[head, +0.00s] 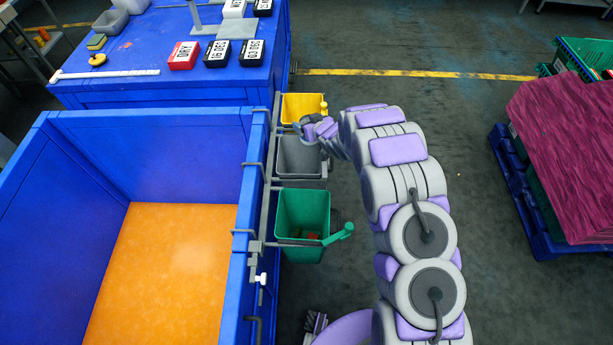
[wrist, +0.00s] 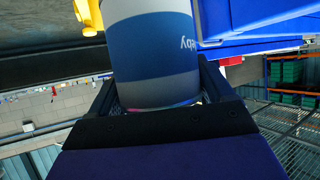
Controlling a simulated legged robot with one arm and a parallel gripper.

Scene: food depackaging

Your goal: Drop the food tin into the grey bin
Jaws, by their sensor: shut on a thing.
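The grey bin (head: 298,160) hangs on a rail beside the blue container, between a yellow bin and a green bin. My gripper (head: 308,127) is at the far edge of the grey bin, close to the yellow bin. In the wrist view my gripper (wrist: 160,85) is shut on the food tin (wrist: 152,45), a cylinder with white and blue bands and some lettering. The tin's top runs out of that view. In the head view the tin is too small and covered to make out clearly.
The yellow bin (head: 298,104) is behind the grey one, and the green bin (head: 300,207), with small items inside, is in front. A large blue container (head: 190,150) with an orange floor stands left. A blue table (head: 140,50) carries labelled boxes.

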